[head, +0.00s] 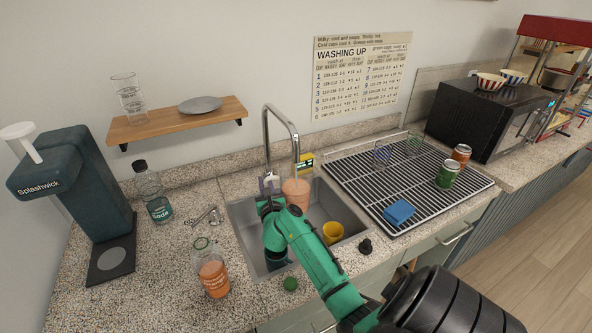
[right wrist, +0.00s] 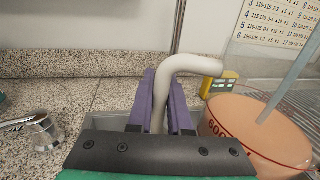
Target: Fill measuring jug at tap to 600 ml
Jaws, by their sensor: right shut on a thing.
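The measuring jug (head: 296,192) is clear, holds orange-pink liquid and stands upright in the sink under the tap (head: 281,112). It also shows at the right of the right wrist view (right wrist: 255,140), where a "600" mark sits close to the liquid surface. A grey stream or rod enters the liquid there; I cannot tell which. My right gripper (head: 268,192) is at the jug's left side. In the right wrist view its purple fingers (right wrist: 163,105) are shut on a pale bent bar, seemingly the jug's handle (right wrist: 190,62). My left gripper is out of view.
The sink (head: 318,262) also holds a yellow cup (head: 333,232). A small yellow box with a display (head: 304,163) is behind the jug. A drying rack (head: 350,180) with cans and a blue sponge (head: 399,212) lies right.

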